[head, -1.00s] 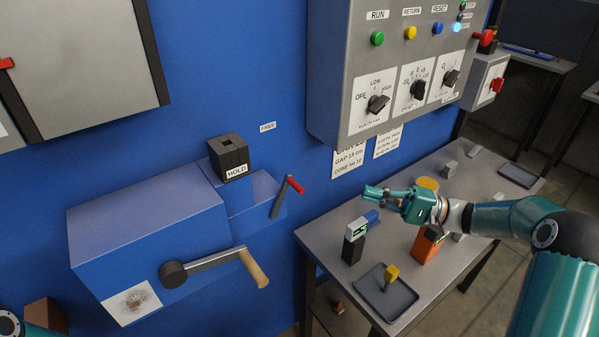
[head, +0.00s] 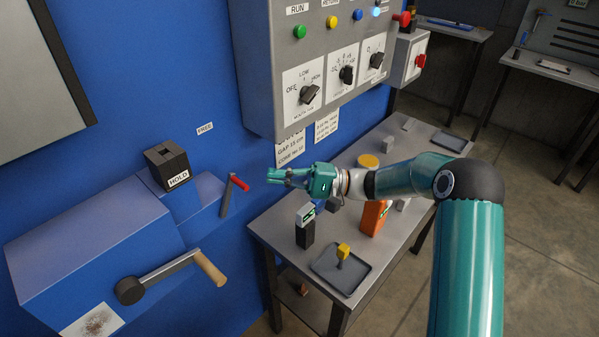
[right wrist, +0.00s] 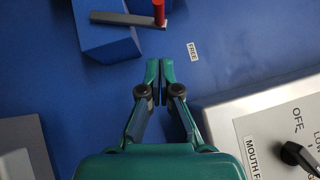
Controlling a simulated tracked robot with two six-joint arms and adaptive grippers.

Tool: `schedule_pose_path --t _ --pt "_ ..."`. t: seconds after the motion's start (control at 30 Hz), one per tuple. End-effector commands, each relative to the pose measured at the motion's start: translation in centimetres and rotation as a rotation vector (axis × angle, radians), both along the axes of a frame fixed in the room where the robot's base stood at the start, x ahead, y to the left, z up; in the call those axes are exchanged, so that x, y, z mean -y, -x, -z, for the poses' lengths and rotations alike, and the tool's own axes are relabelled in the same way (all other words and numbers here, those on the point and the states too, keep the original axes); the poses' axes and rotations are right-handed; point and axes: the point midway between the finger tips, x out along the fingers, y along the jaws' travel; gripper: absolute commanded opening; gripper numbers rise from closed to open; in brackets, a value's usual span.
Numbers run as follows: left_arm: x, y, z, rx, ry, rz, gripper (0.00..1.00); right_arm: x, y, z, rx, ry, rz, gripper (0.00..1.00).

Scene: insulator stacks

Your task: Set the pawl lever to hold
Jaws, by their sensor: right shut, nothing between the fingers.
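The pawl lever (head: 226,197) is a grey bar with a red grip (head: 240,183), on the right side of the blue winch housing (head: 95,235). It points upward, leaning right. A HOLD label (head: 178,179) is on the black block left of it; a FREE label (head: 205,128) is on the blue wall above. My right gripper (head: 269,177) is shut and empty, just right of the red grip in the head view, apart from it. In the right wrist view, the shut fingertips (right wrist: 160,64) are below the red grip (right wrist: 159,12). My left gripper is out of view.
A crank with a wooden handle (head: 210,268) sticks out below the lever. A grey control box (head: 320,70) hangs above my right gripper. A grey table (head: 285,238) below holds a tray (head: 326,272), an orange block (head: 371,217) and other small items.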

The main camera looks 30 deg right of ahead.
Motion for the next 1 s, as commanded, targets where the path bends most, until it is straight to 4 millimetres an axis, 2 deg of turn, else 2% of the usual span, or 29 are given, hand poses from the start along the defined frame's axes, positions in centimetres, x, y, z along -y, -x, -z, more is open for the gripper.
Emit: schedule_pose_path --t 0.07,0.2,0.4,1.0 --pt "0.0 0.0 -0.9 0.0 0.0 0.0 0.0 -1.6 -0.7 -0.6 -0.002 -0.002 -0.004 0.0" --pt "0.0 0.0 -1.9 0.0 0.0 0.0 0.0 -3.5 0.0 -1.1 -0.003 -0.001 -0.003 0.0" --pt "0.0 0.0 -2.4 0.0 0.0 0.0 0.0 -4.9 0.5 -1.3 -0.001 0.0 0.001 0.0" --pt "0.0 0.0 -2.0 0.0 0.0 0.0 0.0 -4.8 0.8 -1.3 0.009 0.022 0.008 0.0"
